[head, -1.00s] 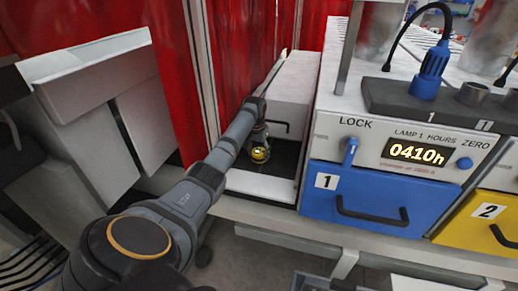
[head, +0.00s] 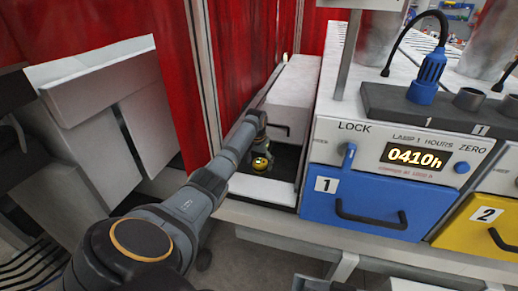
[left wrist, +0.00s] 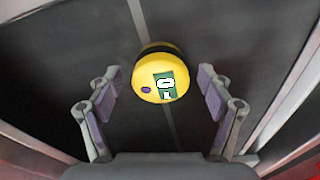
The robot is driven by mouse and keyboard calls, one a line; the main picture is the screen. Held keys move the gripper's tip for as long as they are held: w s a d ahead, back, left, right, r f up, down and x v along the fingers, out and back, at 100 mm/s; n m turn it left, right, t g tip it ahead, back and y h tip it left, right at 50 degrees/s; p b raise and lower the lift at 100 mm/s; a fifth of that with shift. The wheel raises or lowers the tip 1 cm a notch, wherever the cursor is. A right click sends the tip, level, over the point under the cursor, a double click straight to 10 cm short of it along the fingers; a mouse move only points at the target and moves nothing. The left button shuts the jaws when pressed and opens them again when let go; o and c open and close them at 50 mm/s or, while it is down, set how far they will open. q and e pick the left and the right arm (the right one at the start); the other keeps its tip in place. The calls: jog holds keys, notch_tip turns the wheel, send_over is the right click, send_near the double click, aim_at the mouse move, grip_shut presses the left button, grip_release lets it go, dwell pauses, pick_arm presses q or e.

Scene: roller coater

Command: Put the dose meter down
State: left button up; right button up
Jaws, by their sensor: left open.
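The dose meter (head: 260,163) is a small round yellow thing at the end of my left arm, over the dark belt beside the white machine. In the left wrist view the dose meter (left wrist: 158,76) shows a dark band, a purple button and a green display. My left gripper (head: 261,153) is open there. In the left wrist view its two fingers (left wrist: 158,88) stand either side of the meter with a gap on both sides. The meter appears to rest on the dark surface (left wrist: 210,35). My right gripper is not in view.
The machine's blue drawer 1 (head: 368,205) is to the right, with a lamp-hours display (head: 415,157) reading 0410h above it. A white housing (head: 298,90) stands behind the belt. Red curtains (head: 250,40) hang behind and left. A yellow drawer 2 (head: 480,222) is further right.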

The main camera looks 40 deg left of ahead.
aim_at(258, 165)
pick_arm(q)
notch_tip(258, 165, up, 12)
jog(key=s+b, duration=0.1)
jog(key=b, duration=0.1)
jog(key=shift+s+d+f, duration=0.2)
jog(key=shift+s, duration=0.05)
